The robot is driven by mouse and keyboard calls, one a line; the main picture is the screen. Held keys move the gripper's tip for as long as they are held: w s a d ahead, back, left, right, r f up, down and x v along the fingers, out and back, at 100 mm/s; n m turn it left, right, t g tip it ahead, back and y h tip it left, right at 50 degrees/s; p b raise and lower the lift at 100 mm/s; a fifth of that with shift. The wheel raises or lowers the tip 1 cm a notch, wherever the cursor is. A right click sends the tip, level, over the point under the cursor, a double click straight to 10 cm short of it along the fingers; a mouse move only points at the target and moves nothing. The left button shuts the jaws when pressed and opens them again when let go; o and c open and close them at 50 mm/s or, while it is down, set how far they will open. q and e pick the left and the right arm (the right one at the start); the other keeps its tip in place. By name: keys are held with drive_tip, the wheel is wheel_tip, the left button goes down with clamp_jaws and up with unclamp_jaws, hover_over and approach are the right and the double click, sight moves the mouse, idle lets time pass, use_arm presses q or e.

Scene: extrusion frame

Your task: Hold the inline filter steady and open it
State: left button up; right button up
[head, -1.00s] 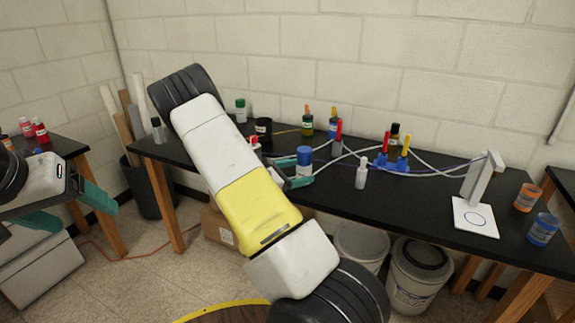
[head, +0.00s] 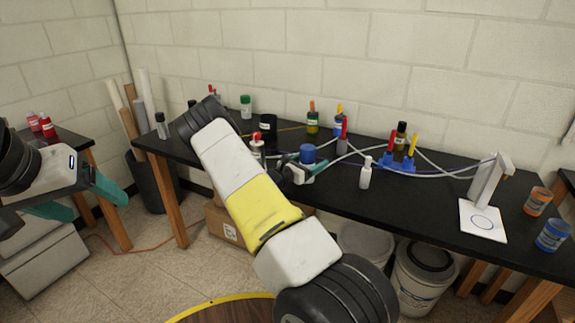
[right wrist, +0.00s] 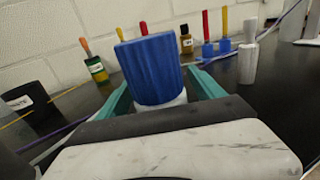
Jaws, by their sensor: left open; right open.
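The inline filter (head: 308,154) has a ribbed blue cap over a white lower part. It stands upright on the black table. In the right wrist view the blue cap (right wrist: 152,68) is large and central, between the two teal fingers. My right gripper (head: 307,168) is open around the filter, with the fingers low beside it; I cannot tell if either touches it. Its fingers also show in the right wrist view (right wrist: 162,92). My left gripper (head: 98,206) is open and empty at the far left, away from the table.
A white bottle (head: 365,174) stands just right of the filter. Red and yellow-handled valves (head: 410,150) and pale tubing (head: 440,173) lie behind and right. A white stand (head: 483,222) is at the right end. A dark cup (head: 267,126) stands behind my right arm.

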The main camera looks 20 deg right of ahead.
drive_tip(key=shift+d, duration=0.1)
drive_tip(key=c, duration=1.5)
drive_tip(key=shift+c, duration=0.3)
drive_tip(key=shift+r, duration=0.1)
drive_tip(key=shift+w+r, duration=0.1)
drive_tip(key=shift+r, duration=1.6)
drive_tip(key=s+a+r, duration=0.1)
drive_tip(key=s+a, duration=0.9)
drive_tip(key=a, duration=0.2)
drive_tip(key=shift+s+a+r, duration=0.15)
drive_tip(key=shift+s+r, duration=0.05)
